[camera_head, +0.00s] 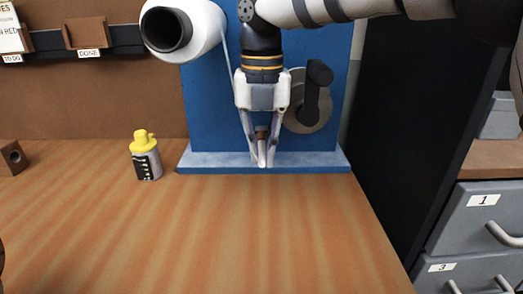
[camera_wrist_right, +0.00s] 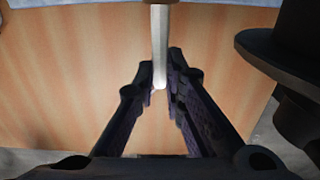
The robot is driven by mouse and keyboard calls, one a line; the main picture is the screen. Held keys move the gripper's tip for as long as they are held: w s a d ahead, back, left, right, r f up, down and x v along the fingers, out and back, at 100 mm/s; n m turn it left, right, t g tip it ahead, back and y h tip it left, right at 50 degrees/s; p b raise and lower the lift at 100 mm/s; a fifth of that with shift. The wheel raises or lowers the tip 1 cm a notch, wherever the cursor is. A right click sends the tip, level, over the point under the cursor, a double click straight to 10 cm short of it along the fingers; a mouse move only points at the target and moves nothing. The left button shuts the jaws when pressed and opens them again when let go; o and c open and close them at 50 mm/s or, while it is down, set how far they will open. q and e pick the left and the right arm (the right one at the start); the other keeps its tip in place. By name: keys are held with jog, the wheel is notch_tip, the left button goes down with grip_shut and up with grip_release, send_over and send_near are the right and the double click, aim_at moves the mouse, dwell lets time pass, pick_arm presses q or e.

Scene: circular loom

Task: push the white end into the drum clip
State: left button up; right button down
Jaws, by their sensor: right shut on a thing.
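My right gripper (camera_head: 262,160) hangs fingers-down in front of the blue loom board (camera_head: 215,115), low over its base ledge. In the right wrist view its two dark fingers (camera_wrist_right: 162,88) converge on a white strip (camera_wrist_right: 160,45), whose rounded end lies between the fingertips. A white strand (camera_head: 228,55) runs down from the white spool (camera_head: 207,30) and goes out of sight behind the gripper. A grey drum (camera_head: 299,118) with a dark crank arm (camera_head: 313,95) sits just right of the gripper. I cannot make out the drum clip.
A yellow-capped bottle (camera_head: 146,157) stands on the wooden table (camera_head: 220,230), left of the loom base. A brown block (camera_head: 12,158) lies at the far left. A dark panel and grey drawers (camera_head: 480,215) are at the right. The table's front is clear.

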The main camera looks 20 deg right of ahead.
aim_at(262, 156)
jog(key=c, duration=1.6)
grip_release()
jog(key=shift+w, duration=0.1)
notch_tip(262, 156, up, 12)
jog(key=shift+r, duration=0.1)
